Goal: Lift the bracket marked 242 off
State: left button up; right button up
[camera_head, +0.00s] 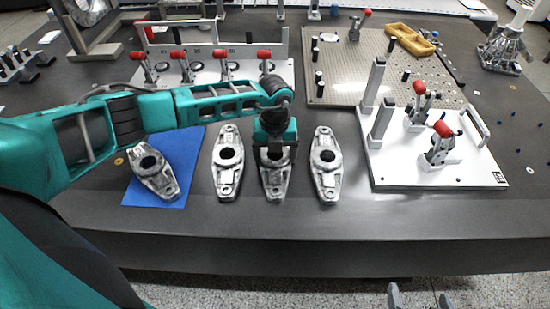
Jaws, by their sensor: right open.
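Several grey metal brackets lie on the dark table. One bracket (159,175) lies tilted on a blue mat (186,191) at the left. Three stand in a row to its right: a left one (228,182), a middle one (274,188) and a right one (326,183). No number can be read on any of them. My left gripper (275,158) points down over the middle bracket and hides its upper part. I cannot tell whether its fingers touch or grip it. My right gripper (420,296) shows only its fingertips at the bottom edge, apart and empty.
A white fixture plate (440,178) with red-handled clamps and posts stands at the right. A clamp rack (208,70) stands behind my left arm. A perforated plate (350,70) with a yellow tray (411,39) lies at the back. The front table strip is clear.

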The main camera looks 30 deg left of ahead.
pick_arm(q)
jog(key=shift+w, duration=0.1)
jog(key=c, duration=0.9)
jog(key=shift+r, duration=0.2)
